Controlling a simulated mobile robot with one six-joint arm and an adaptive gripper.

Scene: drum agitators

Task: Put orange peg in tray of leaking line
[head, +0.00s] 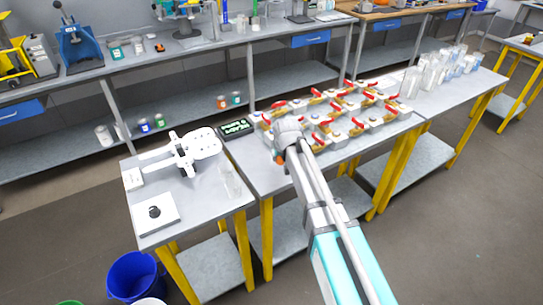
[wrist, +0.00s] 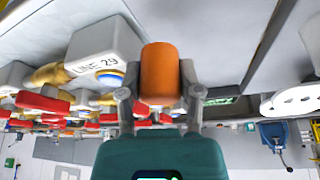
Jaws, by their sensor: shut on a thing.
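My gripper (wrist: 160,92) is shut on the orange peg (wrist: 160,70), a short cylinder held between its two fingers in the wrist view. In the head view my gripper (head: 289,143) is over the near left end of the valve rows, and the peg is hard to make out there. Several pale blocks with brass valves and red handles (head: 343,108) stand in rows on the middle table. One block labelled LINE 29 (wrist: 103,48) is just left of the peg in the wrist view. I cannot tell which line leaks or make out the trays clearly.
A black display with green text (head: 237,128) lies left of the valves, too small to read. A white device (head: 187,152) and a white box (head: 155,213) are on the left table. Clear containers (head: 430,75) crowd the right table. A blue bucket (head: 134,275) stands on the floor.

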